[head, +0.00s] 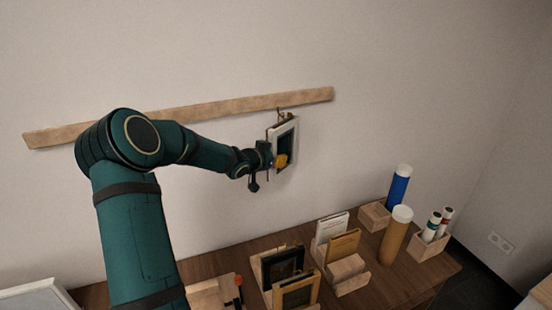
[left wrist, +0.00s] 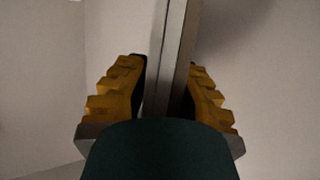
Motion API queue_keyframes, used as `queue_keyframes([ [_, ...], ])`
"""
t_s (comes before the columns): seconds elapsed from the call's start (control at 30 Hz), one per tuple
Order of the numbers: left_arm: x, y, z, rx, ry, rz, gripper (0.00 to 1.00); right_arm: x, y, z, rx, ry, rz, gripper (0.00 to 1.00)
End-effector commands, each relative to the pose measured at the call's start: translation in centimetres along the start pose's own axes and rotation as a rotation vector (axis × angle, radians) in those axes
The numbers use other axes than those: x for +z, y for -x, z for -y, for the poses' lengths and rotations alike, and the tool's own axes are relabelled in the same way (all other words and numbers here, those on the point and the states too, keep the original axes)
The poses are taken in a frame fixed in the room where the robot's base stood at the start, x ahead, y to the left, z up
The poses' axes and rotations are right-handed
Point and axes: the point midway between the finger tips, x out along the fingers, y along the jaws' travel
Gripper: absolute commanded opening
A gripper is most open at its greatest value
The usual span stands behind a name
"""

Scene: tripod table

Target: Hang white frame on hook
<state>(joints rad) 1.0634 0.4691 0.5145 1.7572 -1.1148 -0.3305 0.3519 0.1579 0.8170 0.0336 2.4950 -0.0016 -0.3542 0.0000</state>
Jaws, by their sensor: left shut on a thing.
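The white frame (head: 294,132), with a dark picture inside, is up against the wall just below the right part of the wooden rail (head: 200,110). A small hook (head: 279,112) shows on the rail at the frame's top. I cannot tell whether the frame hangs on it or is only close to it. My left gripper (head: 280,160) is shut on the frame's lower left side. In the left wrist view, the frame's edge (left wrist: 172,60) runs upright between the yellow finger pads. My right gripper is not in view.
Below is a wooden table (head: 390,284). It carries holders with dark and gold frames (head: 297,291), cards (head: 331,226), a blue tube (head: 398,187), a brown tube (head: 396,236) and a box of small tubes (head: 429,246). The wall right of the frame is clear.

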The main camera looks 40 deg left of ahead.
Motion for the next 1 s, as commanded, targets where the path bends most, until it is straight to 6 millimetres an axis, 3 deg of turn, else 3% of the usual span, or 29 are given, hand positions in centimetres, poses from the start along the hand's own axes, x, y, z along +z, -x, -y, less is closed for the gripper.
queue_keyframes([
  [0.03, -0.1, 0.0, 0.0, 0.000, -0.001, -0.002, 0.33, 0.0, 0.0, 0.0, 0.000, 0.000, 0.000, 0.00],
  [0.1, -0.1, 0.0, 0.0, 0.000, -0.001, -0.002, 0.50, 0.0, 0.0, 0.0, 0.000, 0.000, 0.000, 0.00],
  [0.47, 0.0, 0.4, 0.1, -0.002, -0.001, 0.001, 0.50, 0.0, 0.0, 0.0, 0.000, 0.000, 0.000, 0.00],
  [0.63, 0.0, 2.5, 0.1, -0.003, -0.002, 0.001, 0.50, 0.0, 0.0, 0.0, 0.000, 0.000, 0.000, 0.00],
  [1.0, -0.1, 9.6, 0.0, -0.003, -0.004, 0.000, 0.50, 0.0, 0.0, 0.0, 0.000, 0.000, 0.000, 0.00],
])
